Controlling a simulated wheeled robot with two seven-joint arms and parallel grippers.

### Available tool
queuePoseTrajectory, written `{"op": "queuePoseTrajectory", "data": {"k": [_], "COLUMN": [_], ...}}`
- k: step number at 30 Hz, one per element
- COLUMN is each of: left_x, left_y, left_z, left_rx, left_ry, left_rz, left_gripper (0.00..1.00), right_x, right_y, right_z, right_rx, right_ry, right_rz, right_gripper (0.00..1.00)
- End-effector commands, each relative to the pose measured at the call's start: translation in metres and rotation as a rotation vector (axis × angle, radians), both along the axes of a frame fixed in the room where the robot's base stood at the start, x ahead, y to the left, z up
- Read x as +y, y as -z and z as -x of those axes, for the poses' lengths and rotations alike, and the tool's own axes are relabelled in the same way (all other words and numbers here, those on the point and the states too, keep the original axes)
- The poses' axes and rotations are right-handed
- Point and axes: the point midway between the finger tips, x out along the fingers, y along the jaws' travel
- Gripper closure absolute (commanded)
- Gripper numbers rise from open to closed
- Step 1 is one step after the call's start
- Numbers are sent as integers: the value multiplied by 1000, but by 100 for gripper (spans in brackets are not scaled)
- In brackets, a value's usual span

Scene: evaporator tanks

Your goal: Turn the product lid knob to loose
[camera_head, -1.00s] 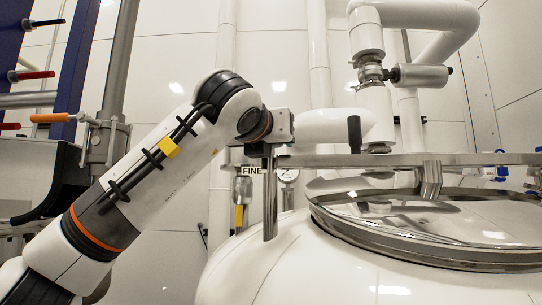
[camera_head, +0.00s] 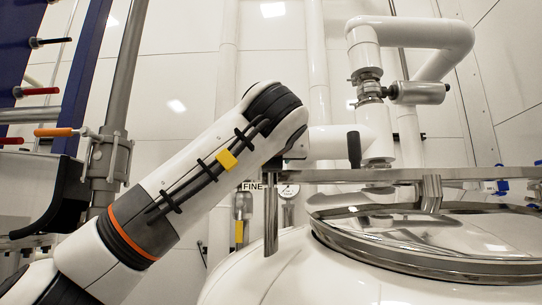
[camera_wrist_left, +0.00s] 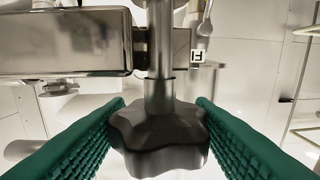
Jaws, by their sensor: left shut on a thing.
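The black lobed knob (camera_wrist_left: 160,140) sits on a steel rod in the left wrist view. My left gripper (camera_wrist_left: 160,135) has one green ribbed finger on each side of it and is shut on it. In the head view my left arm comes in from the left, and its wrist hides the knob and fingers. The steel lid (camera_head: 430,240) lies on the white tank (camera_head: 270,270), with a steel bar (camera_head: 370,175) across above it. A steel post (camera_head: 271,225) stands at the bar's left end. My right gripper is not in view.
A black upright handle (camera_head: 354,149) stands just above the bar. White pipes with a steel coupling (camera_head: 368,85) hang behind. An orange-handled valve (camera_head: 53,132) is at the left.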

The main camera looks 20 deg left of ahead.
Motion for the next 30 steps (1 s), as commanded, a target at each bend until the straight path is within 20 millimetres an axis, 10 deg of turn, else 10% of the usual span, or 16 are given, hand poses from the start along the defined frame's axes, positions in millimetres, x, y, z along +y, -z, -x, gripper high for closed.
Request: {"op": "queuePoseTrajectory", "data": {"k": [6, 17, 30], "left_x": [0, -2, -30], "left_y": [0, 1, 3], "left_z": [0, 7, 88], "left_rx": [0, -2, -3], "left_ry": [1, 2, 3], "left_rz": [-1, -1, -2], "left_gripper": [30, 30, 30], "right_x": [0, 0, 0], "right_y": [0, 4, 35], "right_z": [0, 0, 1], "right_rx": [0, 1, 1], "right_ry": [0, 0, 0], "right_rz": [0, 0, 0], "right_gripper": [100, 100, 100]}}
